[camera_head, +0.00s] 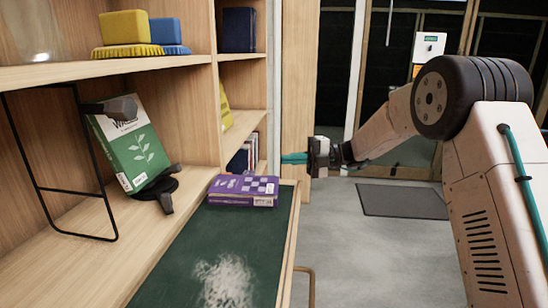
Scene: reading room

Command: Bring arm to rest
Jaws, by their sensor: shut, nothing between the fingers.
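My gripper (295,158) points left in the middle of the view, at the end of my arm, which reaches in from the right. Its teal fingers are shut with nothing between them. It is above and to the right of a purple book (243,190), with a gap between them. Part of the wrist is hidden by the arm's forward links.
A wooden bookcase (180,92) fills the left. A green book (131,150) leans on its lower shelf beside a black wire bookend (75,189). The purple book lies on a green-topped surface (222,245). A dark mat (405,200) lies on open grey floor.

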